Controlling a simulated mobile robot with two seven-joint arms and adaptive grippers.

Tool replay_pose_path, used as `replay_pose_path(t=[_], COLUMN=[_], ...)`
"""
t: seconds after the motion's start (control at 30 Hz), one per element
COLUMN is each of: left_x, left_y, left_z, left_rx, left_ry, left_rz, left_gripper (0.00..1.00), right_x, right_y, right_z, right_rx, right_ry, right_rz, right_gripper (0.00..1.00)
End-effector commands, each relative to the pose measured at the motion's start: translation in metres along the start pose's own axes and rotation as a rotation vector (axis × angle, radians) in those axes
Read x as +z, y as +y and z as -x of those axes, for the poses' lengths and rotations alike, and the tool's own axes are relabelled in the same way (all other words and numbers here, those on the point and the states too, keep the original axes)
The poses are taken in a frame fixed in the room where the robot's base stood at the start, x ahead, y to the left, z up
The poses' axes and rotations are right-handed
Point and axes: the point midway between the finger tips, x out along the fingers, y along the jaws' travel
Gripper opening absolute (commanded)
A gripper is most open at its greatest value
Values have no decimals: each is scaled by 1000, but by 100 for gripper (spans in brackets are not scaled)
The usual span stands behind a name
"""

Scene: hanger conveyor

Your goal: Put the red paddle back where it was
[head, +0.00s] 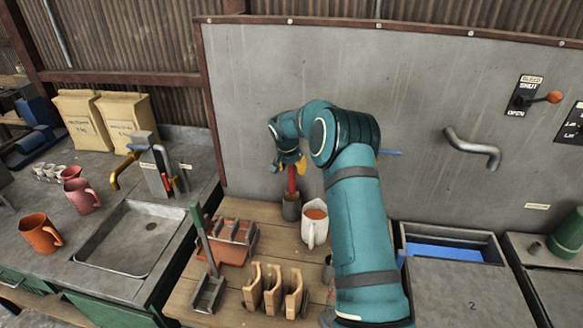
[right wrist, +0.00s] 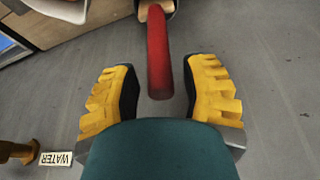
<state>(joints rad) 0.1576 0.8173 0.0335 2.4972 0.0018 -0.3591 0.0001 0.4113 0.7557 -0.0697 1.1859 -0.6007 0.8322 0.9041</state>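The red paddle (head: 291,180) stands upright with its lower end in a small dark holder (head: 291,207) at the back of the wooden bench. In the right wrist view its red shaft (right wrist: 158,55) reaches in from the top, out of the holder. My right gripper (head: 289,165) is at the upper part of the paddle. In the right wrist view my right gripper (right wrist: 160,98) is open, with yellow fingers on both sides of the shaft and a clear gap on each side. My left gripper is not in view.
A white pitcher (head: 314,224) stands close right of the holder. Wooden pieces (head: 272,290) and a brown tray (head: 232,243) are in front. The grey wall (head: 255,90) is close behind. A sink (head: 130,238) and mugs are at left. A WATER label (right wrist: 57,158) shows in the right wrist view.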

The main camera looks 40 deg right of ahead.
Motion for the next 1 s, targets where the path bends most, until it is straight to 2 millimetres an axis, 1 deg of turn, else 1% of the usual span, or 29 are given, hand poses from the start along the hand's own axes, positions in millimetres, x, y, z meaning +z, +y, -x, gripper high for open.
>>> replay_pose_path(t=[0.1,0.17,0.27,0.5,0.7,0.83,1.0], left_x=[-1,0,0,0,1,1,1], left_y=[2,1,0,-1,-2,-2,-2], left_z=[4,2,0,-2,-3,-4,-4], left_rx=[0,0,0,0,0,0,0], left_ry=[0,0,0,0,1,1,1], left_rz=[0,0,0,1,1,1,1], left_gripper=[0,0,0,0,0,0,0], right_x=[-2,-2,-2,-1,-1,-1,-1], right_y=[0,-1,-1,-1,0,0,0], right_z=[4,11,28,78,109,120,123], right_rx=[0,-2,-2,-3,-1,-1,0], right_ry=[0,3,4,3,1,1,0], right_rz=[-1,0,0,0,-1,0,0], right_gripper=[44,44,44,44,44,44,44])
